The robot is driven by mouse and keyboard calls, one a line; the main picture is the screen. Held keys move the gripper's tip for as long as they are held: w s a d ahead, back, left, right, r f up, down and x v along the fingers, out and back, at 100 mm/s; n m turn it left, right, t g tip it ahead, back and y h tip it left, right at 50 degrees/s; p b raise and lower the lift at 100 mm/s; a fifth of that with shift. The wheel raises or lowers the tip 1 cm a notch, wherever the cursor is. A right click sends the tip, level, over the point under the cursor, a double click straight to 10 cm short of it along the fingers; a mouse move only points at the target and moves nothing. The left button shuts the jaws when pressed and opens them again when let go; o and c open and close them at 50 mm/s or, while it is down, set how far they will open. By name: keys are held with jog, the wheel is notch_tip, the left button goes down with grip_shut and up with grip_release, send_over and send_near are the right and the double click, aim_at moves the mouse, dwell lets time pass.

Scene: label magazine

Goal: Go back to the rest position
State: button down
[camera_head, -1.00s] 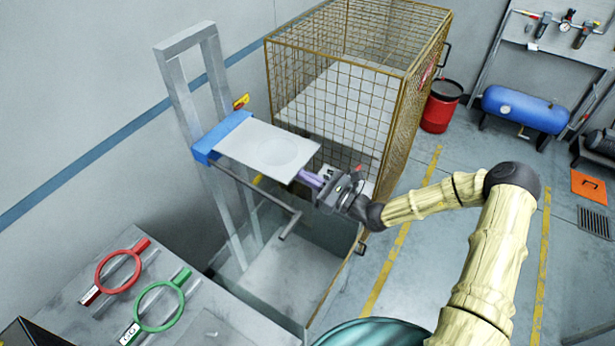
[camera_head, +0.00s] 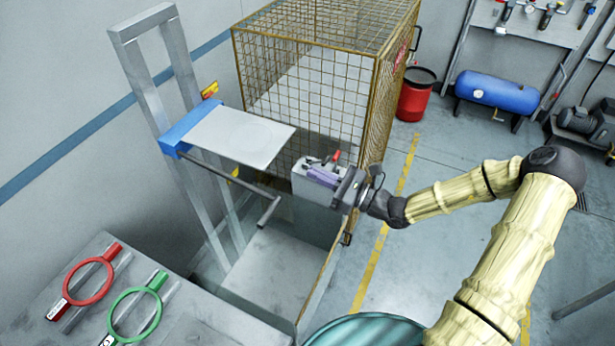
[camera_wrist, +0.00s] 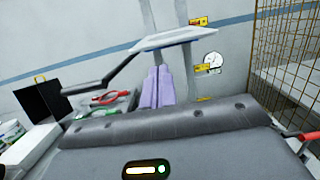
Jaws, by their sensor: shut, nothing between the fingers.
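My gripper (camera_head: 322,176) is shut and empty, with its purple fingers together. It is beside the wire cage, to the right of a flat grey plate (camera_head: 237,137) and apart from it. The plate sticks out from a blue bracket (camera_head: 178,136) on a grey upright frame (camera_head: 124,70). In the wrist view the shut purple fingers (camera_wrist: 157,88) show in front of the plate (camera_wrist: 178,39), which appears behind and above them. A dark bar (camera_head: 268,210) with a bent end is below the plate.
A wire cage (camera_head: 300,75) stands behind my gripper. A red ring tool (camera_head: 75,300) and a green ring tool (camera_head: 140,294) lie on a grey bench at the lower left. A red bin (camera_head: 415,98) and a blue tank (camera_head: 497,91) stand farther back. The floor right of the cage is open.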

dwell(0.5)
jog(key=s+d+f+n+g+h+b, duration=0.1)
jog(key=s+f+n+g+h+b, duration=0.1)
jog(key=s+f+n+g+h, duration=0.4)
jog(key=s+d+f+n+g+h+b, duration=0.1)
jog(key=s+f+n+g+h, duration=0.2)
jog(key=s+n+g, duration=0.35)
jog(key=s+d+r+n+t+h+b, duration=0.1)
jog(key=d+r+n+t+h+b, duration=0.1)
jog(key=d+n+t+h, duration=0.1)
jog(key=s+d+r+n+t+h+b, duration=0.1)
jog(key=d+n+t+h, duration=0.3)
jog(key=d, duration=0.6)
jog(key=s+r+n+h, duration=0.1)
jog(key=n+h, duration=0.1)
jog(key=n, duration=0.1)
jog(key=shift+d+r+b, duration=0.15)
jog(key=shift+r+b, duration=0.2)
jog(key=shift+d, duration=0.15)
